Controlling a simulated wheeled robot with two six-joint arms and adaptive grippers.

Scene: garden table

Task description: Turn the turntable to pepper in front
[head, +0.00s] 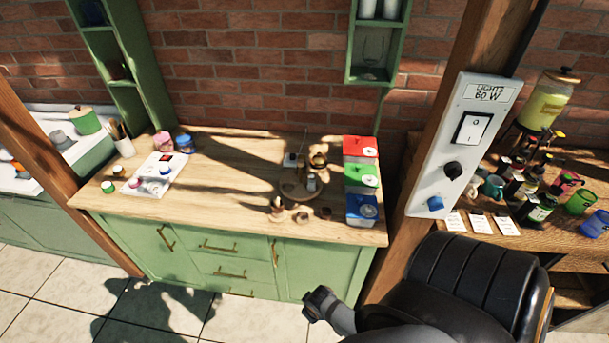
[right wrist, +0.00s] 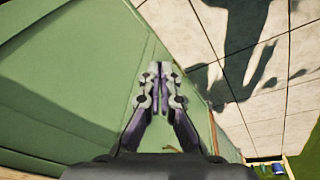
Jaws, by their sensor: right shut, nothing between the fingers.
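The turntable (head: 290,190) is a small round wooden tray on the right half of the wooden counter. Several small jars and a taller brown item stand on it; which one is the pepper is too small to tell. My right gripper (head: 318,303) is low in front of the green cabinet, below the counter's front edge and well apart from the turntable. In the right wrist view my right gripper (right wrist: 160,72) has its fingers together and empty, with the green cabinet front and floor tiles behind. My left gripper is not in view.
Red, green and blue boxes (head: 361,177) stand right of the turntable. Small items (head: 277,209) sit at its front. A white board (head: 155,173) with small jars lies on the left. A wooden post with a white switch panel (head: 464,140) rises at right. The counter's middle is clear.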

